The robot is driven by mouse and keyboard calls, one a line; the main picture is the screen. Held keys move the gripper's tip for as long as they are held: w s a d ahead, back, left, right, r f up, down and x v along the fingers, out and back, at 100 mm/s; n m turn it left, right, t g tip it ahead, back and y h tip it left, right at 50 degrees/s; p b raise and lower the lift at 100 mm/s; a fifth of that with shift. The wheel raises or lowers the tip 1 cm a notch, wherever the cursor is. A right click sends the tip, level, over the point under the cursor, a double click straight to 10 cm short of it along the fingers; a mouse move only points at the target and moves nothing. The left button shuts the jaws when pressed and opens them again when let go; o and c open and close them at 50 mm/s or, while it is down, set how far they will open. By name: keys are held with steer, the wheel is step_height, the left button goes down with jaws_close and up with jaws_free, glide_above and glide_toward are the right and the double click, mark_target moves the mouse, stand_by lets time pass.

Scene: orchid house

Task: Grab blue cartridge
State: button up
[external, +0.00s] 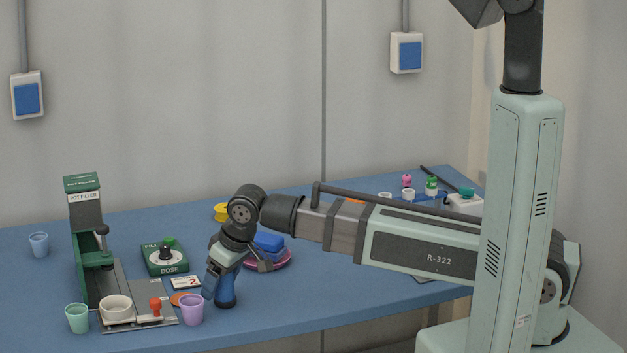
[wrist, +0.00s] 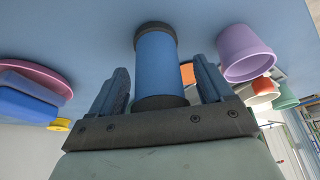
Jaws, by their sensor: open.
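The blue cartridge (wrist: 160,67) is a blue cylinder with dark end bands. In the wrist view it stands between the two fingers of my gripper (wrist: 162,88), with a visible gap on each side. My gripper is open around it. In the external view the cartridge (external: 226,290) is upright on the blue table near the front edge, partly hidden by my gripper (external: 222,285), which comes down over it from above.
A purple cup (external: 191,310) stands close to the left of the cartridge. The pot filler (external: 92,250) and a green dose box (external: 165,258) are farther left. A pink plate (external: 283,262) with blue blocks (external: 268,243) lies behind to the right.

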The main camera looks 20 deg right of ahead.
steer(key=c, duration=1)
steer(key=shift+c, duration=0.2)
